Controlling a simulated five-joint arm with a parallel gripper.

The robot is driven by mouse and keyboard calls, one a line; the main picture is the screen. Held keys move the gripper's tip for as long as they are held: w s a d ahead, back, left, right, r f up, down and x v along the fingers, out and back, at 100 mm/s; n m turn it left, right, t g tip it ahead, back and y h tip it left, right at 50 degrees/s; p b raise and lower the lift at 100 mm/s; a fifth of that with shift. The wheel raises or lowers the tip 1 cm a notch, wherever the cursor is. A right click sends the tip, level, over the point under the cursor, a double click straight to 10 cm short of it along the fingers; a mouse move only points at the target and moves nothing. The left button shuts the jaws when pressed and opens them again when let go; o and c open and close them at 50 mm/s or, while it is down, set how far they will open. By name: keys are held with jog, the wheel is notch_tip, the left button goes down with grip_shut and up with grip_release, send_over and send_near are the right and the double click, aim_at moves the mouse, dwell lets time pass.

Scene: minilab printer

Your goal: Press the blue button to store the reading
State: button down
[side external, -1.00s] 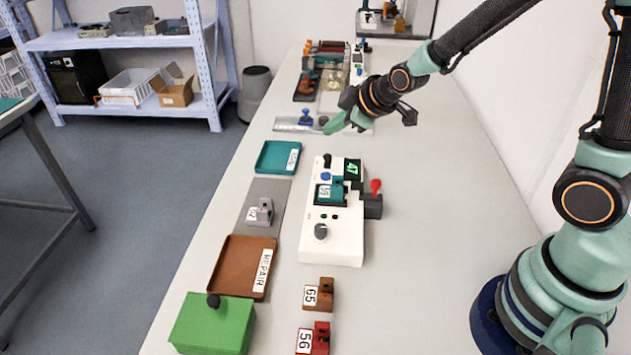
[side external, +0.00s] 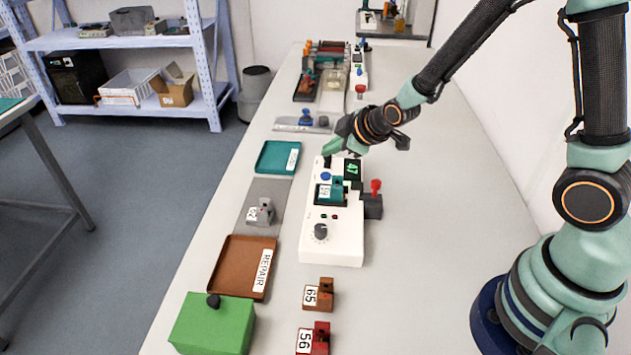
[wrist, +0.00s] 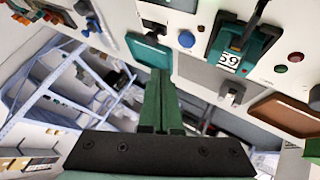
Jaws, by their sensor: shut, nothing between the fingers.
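The blue button (side external: 326,176) is a small round dome on the top face of the white instrument (side external: 345,245), toward its far end. In the wrist view the blue button (wrist: 186,39) shows uncovered, ahead and to the right of the fingertips. My gripper (side external: 329,149) is shut and empty. It hangs above the far end of the instrument, beyond the button and apart from it. In the wrist view the green fingers (wrist: 158,78) lie together. A teal block (side external: 331,191) with a number label is seated in the instrument, just nearer than the button.
A black knob (side external: 327,161) and a lit green display (side external: 353,168) lie close to the button. A red-topped lever (side external: 375,187) stands on the right side. A teal tray (side external: 270,157) is at the left. The table on the right is clear.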

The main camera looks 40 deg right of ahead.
aim_at(330, 177)
jog(key=shift+f, duration=1.9)
jog(key=shift+f, duration=0.15)
dwell(0.5)
jog(key=shift+d+f, duration=0.1)
jog(key=shift+f, duration=0.15)
jog(key=shift+f, duration=0.45)
dwell(0.8)
jog(key=shift+r, duration=0.85)
jog(key=shift+r, duration=2.5)
